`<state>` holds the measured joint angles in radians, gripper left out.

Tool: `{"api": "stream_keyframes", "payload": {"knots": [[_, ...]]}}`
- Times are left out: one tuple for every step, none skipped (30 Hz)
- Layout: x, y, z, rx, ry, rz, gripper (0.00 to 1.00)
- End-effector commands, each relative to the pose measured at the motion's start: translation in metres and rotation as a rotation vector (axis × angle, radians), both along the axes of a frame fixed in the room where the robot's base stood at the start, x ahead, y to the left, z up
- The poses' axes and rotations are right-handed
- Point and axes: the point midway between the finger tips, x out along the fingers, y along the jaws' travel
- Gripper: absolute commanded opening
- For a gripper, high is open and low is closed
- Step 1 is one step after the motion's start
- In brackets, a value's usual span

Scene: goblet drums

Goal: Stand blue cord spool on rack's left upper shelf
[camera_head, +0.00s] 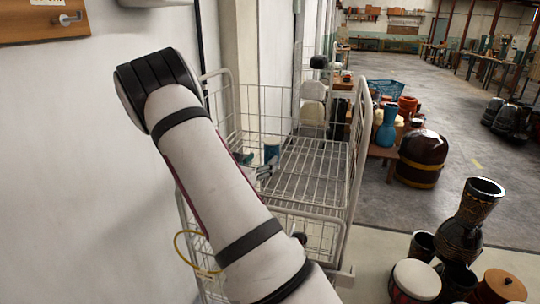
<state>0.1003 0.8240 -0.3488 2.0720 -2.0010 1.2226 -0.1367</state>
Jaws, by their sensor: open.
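The rack is a white wire cart (312,160) with upper and lower mesh shelves, beside my arm. A small blue spool with a pale top (271,151) stands upright on the left part of its upper shelf. My gripper (267,171) is open and shows in part just in front of and below the spool, over the upper shelf. I cannot tell whether its fingers touch the spool. A second small bluish patch (243,157) shows next to my arm, mostly hidden. My arm covers the rack's near left side.
A white wall is at the left. The right part of the upper shelf is bare. Goblet drums (462,238) stand close at the lower right. A dark barrel drum (421,160) and a blue drum (387,125) are beyond the rack. The grey floor (465,130) is open behind.

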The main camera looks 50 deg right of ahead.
Motion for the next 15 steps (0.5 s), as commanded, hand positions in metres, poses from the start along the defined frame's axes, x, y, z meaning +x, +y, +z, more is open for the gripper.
{"api": "stream_keyframes", "payload": {"knots": [[0.001, -0.007, 0.000, 0.000, 0.000, -0.001, 0.65], [0.001, -0.010, 0.000, 0.000, 0.000, -0.001, 0.65], [0.002, -0.012, 0.000, -0.001, -0.001, -0.001, 0.65], [0.002, -0.014, 0.000, -0.001, -0.001, -0.001, 0.65], [0.002, -0.016, 0.000, -0.001, -0.001, -0.001, 0.65], [0.002, -0.017, 0.001, -0.001, -0.001, -0.001, 0.65], [0.002, -0.019, 0.001, -0.001, -0.001, -0.001, 0.65], [0.003, -0.022, 0.001, -0.001, -0.001, -0.001, 0.65], [0.003, -0.026, 0.002, -0.001, -0.001, -0.001, 0.65], [0.004, -0.030, 0.003, 0.000, -0.002, -0.002, 0.65], [0.004, -0.035, 0.004, -0.001, -0.002, -0.003, 0.65], [0.005, -0.041, 0.005, -0.001, -0.002, -0.003, 0.65], [0.006, -0.045, 0.005, -0.001, -0.002, -0.003, 0.65], [0.006, -0.049, 0.006, -0.001, -0.001, -0.003, 0.65], [0.008, -0.054, 0.005, -0.001, -0.001, -0.002, 0.65]]}}
